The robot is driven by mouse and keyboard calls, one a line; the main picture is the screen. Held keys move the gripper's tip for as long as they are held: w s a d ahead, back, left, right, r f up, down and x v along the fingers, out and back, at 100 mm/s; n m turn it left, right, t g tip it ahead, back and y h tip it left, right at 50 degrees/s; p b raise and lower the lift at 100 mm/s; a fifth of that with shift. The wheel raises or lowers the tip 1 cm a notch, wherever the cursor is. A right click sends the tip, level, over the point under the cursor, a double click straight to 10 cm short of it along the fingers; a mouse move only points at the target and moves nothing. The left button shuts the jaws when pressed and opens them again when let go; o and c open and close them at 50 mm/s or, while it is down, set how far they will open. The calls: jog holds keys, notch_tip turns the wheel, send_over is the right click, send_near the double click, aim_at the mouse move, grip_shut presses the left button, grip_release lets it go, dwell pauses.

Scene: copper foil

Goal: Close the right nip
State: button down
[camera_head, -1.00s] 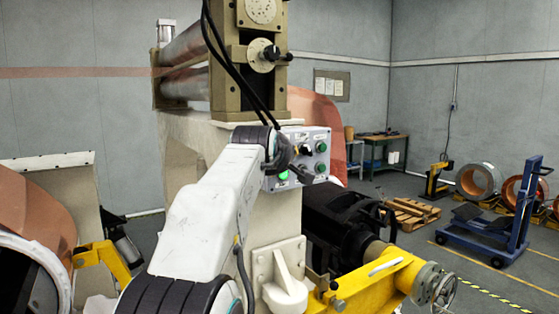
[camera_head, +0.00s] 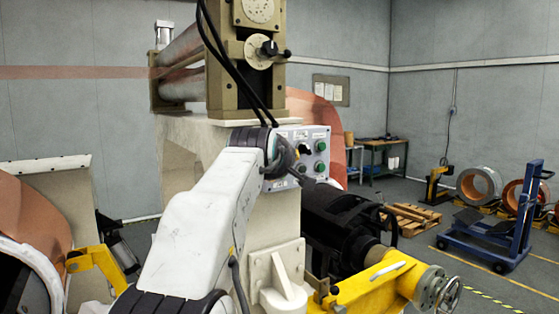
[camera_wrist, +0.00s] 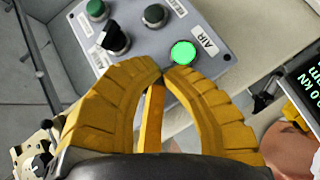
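A grey control panel (camera_head: 316,136) is fixed to the cream machine below the roller stand, and it fills the top of the wrist view (camera_wrist: 225,22). It carries green buttons, black selector knobs and a lit green button (camera_wrist: 183,53) beside an AIR label. One black selector knob (camera_wrist: 115,41) is at the panel's left. My gripper (camera_wrist: 162,73) has yellow fingers whose tips meet just below the lit button, with nothing visible between them. I cannot tell whether they touch the panel. In the head view my arm hides the panel's lower left part. The other labels are too small to read.
The roller stand (camera_head: 247,75) rises above the panel, with black cables hanging in front. A yellow arm with a handwheel (camera_head: 437,291) projects at lower right. A small display (camera_wrist: 300,95) stands at the wrist view's right edge. A blue cart (camera_head: 497,230) is farther off right.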

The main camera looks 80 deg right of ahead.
jog(key=shift+s+d+f, duration=0.15)
jog(key=shift+d+f, duration=0.05)
jog(key=shift+f, duration=0.15)
dwell(0.7)
